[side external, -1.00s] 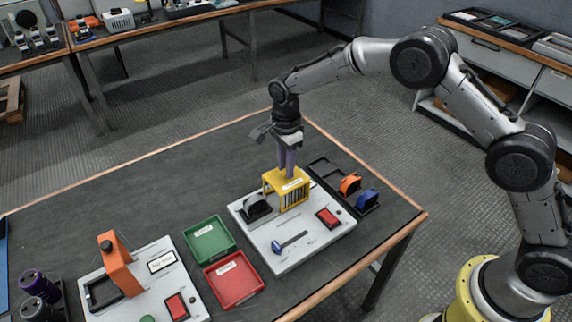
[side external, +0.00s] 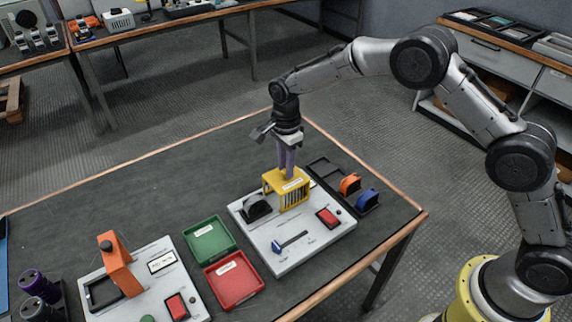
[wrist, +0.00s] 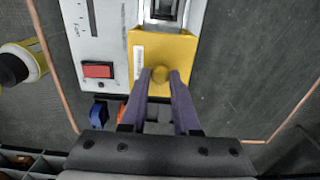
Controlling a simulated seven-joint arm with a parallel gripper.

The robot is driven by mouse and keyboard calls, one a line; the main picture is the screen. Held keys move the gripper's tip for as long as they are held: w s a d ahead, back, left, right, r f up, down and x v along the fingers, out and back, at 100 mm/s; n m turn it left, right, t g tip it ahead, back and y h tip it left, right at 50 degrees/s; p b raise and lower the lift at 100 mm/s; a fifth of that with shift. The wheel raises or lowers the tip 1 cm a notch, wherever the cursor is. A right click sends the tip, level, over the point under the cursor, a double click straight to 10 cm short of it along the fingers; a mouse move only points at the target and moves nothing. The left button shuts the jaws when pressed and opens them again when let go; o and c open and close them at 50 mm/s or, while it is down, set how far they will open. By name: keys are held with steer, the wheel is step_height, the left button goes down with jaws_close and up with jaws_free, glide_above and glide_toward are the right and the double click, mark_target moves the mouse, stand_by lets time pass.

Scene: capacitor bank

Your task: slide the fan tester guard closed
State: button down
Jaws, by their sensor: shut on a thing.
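The fan tester (side external: 312,250) is a pale panel on the bench, with a black fan unit (side external: 257,208) on its far left part. The yellow guard (side external: 292,186), a box with barred sides, stands beside the fan, to its right. The fan shows uncovered by it. In the wrist view the guard's yellow top (wrist: 178,50) carries a round knob (wrist: 160,73). My gripper (wrist: 160,76) has its purple fingers on either side of the knob, shut on it. In the side view my gripper (side external: 288,172) comes down from above onto the guard.
The panel also has a blue-handled slider (side external: 290,242) and a red switch (side external: 328,217). A black tray with orange (side external: 350,184) and blue (side external: 367,201) parts lies to the right. Green (side external: 210,240) and red (side external: 234,281) bins stand left. Another panel with an orange arm (side external: 118,265) is farther left.

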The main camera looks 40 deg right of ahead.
steer(key=shift+a, duration=0.1)
steer(key=shift+a, duration=4.95)
steer(key=c, duration=0.8)
jaws_free()
steer(key=shift+c, duration=0.2)
step_height(320, 180, up, 7)
